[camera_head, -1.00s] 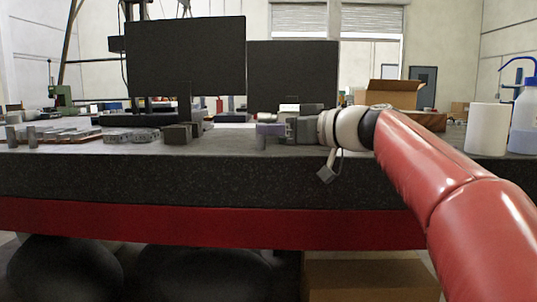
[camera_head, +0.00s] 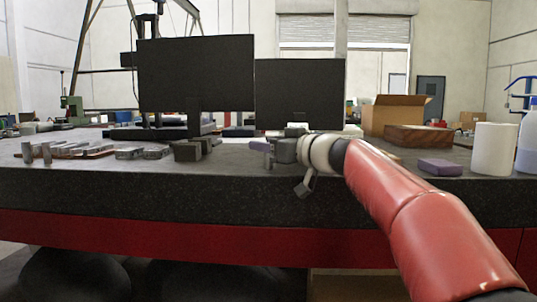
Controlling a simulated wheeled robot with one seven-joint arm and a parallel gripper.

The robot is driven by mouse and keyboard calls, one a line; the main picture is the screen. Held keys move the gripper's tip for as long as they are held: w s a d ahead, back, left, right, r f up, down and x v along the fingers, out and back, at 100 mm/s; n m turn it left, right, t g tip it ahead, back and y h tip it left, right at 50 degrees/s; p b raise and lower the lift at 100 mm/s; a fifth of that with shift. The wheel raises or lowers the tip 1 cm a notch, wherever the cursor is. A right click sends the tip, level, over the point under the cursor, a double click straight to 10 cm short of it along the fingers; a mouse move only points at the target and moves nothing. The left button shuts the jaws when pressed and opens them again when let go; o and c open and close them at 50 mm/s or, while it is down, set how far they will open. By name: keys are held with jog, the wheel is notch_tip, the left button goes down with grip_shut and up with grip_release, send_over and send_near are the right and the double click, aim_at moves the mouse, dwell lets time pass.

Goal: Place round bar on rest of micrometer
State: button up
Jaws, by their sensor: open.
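My gripper (camera_head: 268,150) is at the end of my red arm, above the middle of the dark stone table (camera_head: 150,200). It points away from the camera, and its fingers are small and partly hidden by its own body. Nothing shows held in it. Short grey upright cylinders (camera_head: 28,153) stand at the table's left end; one of them may be the round bar, but I cannot tell. Grey metal blocks (camera_head: 130,153) lie to their right. A dark grey block (camera_head: 187,150) stands left of my gripper. I cannot make out the micrometer or its rest for certain.
Two black monitors (camera_head: 195,75) stand behind my gripper. On the right are a purple block (camera_head: 440,167), a white roll (camera_head: 494,150), a wooden block (camera_head: 418,138) and an open cardboard box (camera_head: 395,116). The table's front strip is clear on the left.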

jog(key=shift+c, duration=0.5)
grip_shut()
notch_tip(320, 180, up, 18)
jog(key=p, duration=0.6)
